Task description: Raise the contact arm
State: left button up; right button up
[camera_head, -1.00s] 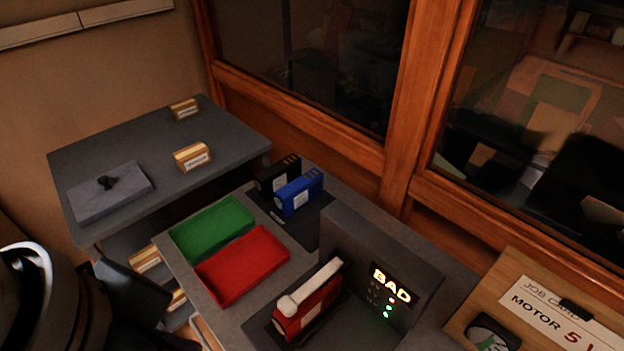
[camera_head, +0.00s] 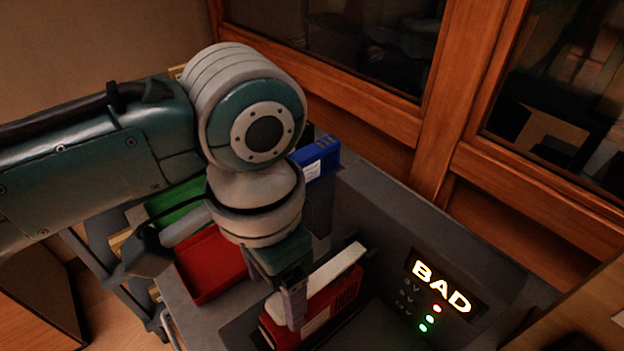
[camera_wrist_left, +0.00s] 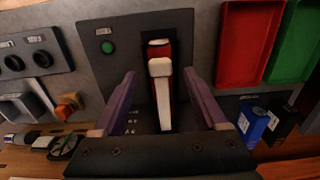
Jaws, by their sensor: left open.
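The white contact arm (camera_head: 338,272) lies lowered along the top of a red module (camera_head: 335,305) in the dark grey tester (camera_head: 385,222). The tester's display (camera_head: 440,287) reads "BAD". My left gripper (camera_head: 293,305) is open beside the near end of the contact arm, seen from above. In the left wrist view its two purple fingers (camera_wrist_left: 160,75) stand apart on either side of the white contact arm (camera_wrist_left: 161,97), with a gap visible on both sides. The red module (camera_wrist_left: 160,49) shows beneath it there. My right gripper is not in view.
A red tray (camera_head: 212,265) and a partly covered green tray (camera_head: 172,201) lie left of the tester. A blue module (camera_head: 322,163) stands behind. In the wrist view, a panel with black knobs (camera_wrist_left: 28,60) is at the left. A wooden window frame borders the right.

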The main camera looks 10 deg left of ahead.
aim_at(278, 306)
pick_arm(q)
jog(key=shift+f, duration=1.55)
grip_shut()
